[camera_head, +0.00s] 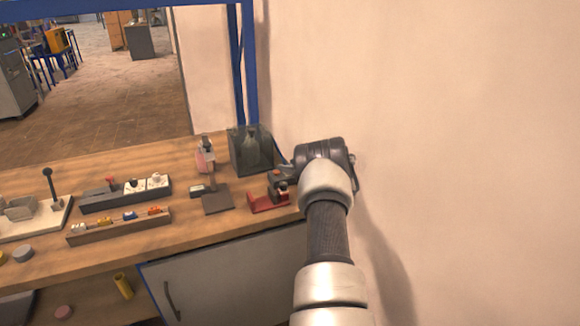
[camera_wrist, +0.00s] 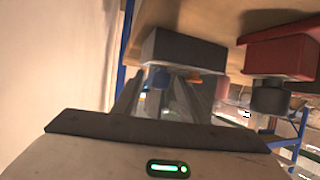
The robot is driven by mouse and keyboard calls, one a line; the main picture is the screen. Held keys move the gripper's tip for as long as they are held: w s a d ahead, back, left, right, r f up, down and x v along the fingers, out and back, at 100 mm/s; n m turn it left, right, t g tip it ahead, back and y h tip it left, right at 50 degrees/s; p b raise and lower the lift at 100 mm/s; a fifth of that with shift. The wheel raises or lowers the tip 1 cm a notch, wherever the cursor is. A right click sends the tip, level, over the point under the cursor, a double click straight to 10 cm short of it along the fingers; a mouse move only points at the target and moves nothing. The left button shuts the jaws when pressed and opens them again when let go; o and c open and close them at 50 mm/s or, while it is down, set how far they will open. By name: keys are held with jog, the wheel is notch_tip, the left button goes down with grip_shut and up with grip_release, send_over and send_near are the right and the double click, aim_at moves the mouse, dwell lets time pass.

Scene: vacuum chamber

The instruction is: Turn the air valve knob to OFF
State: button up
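My gripper (camera_wrist: 158,88) shows in the wrist view with its two dark fingers apart. No OFF label is readable. In the head view my arm's wrist is at the right end of the bench, and the fingers are hidden. A dark see-through chamber (camera_head: 250,152) stands just left of my wrist.
A red base (camera_head: 266,203) with a dark part lies close to my wrist; a red block (camera_wrist: 280,57) shows in the wrist view. A panel (camera_head: 125,193) and a rail with coloured parts (camera_head: 120,226) lie further left. The wall (camera_head: 450,130) is close on the right.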

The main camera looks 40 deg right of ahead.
jog(key=shift+s+r, duration=0.1)
jog(key=v, duration=1.2)
